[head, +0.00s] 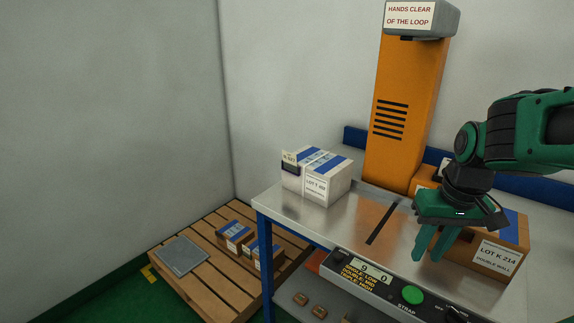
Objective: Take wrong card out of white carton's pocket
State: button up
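The white carton (340,184) stands at the left end of the metal table, with blue bands over its top and a label that reads like a LOT number. A dark pocket (289,168) is on its left end. A pale card (290,156) stands up out of the pocket; its small print is too small to read. My gripper (426,257) is at the right, well apart from the white carton. It points down in front of a brown carton, with its two fingers apart and nothing seen between them.
The brown carton (508,262) reads "LOT K 214 DOUBLE WALL". An orange column (405,120) rises behind the table (350,222). A control panel (385,291) with a green button runs along the front. A pallet (205,270) with small cartons is at the lower left.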

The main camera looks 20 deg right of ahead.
jog(key=w+a+n+t+y, duration=0.1)
jog(key=w+a+n+t, duration=0.15)
jog(key=w, duration=0.65)
jog(key=w+a+n+t+y, duration=0.15)
jog(key=w+n, duration=0.25)
jog(key=w, duration=0.5)
jog(key=n+t+y, duration=0.4)
jog(key=n+t, duration=0.1)
jog(key=t, duration=0.1)
send_near(290, 162)
notch_tip(290, 162, up, 4)
jog(key=s+d, duration=0.2)
jog(key=x, duration=0.7)
jog(key=a+x, duration=0.1)
jog(key=x, duration=0.2)
jog(key=shift+s+f, duration=0.1)
jog(key=shift+f, duration=0.1)
grip_shut()
